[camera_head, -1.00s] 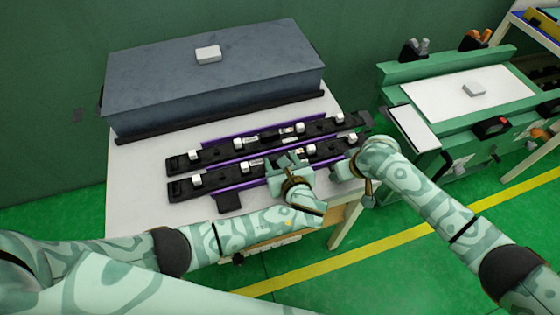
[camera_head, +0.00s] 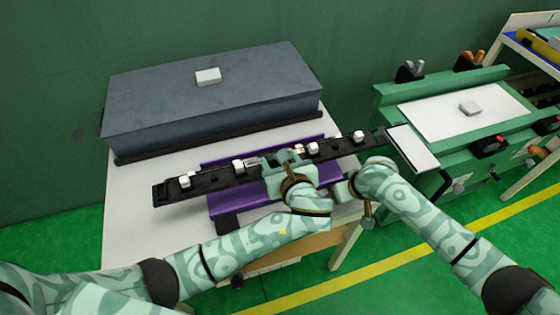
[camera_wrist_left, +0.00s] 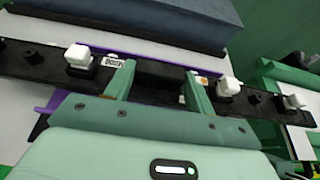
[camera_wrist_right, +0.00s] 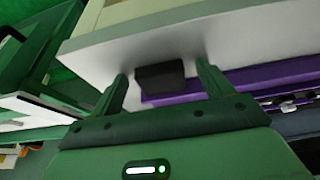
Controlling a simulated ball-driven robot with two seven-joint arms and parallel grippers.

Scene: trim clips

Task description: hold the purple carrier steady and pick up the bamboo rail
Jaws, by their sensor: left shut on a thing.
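A long black rail (camera_head: 212,181) with several white clips is held tilted above the purple carrier (camera_head: 242,198), its right end higher in the head view. My left gripper (camera_head: 284,158) is shut on its middle. In the left wrist view the rail (camera_wrist_left: 32,60) crosses between the fingers, beside a small printed label I cannot read surely. Nothing on it looks like bamboo. My right gripper (camera_head: 343,188) is at the carrier's right front. In the right wrist view its fingers stand open either side of a black tab (camera_wrist_right: 160,77) by the purple carrier (camera_wrist_right: 255,78), with gaps.
A large grey box (camera_head: 215,95) with a small white block (camera_head: 208,76) stands at the table's back. The white table (camera_head: 130,215) is bare at left. A green bench (camera_head: 450,120) with a white top stands at right. The held rail hides most of the carrier's far part.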

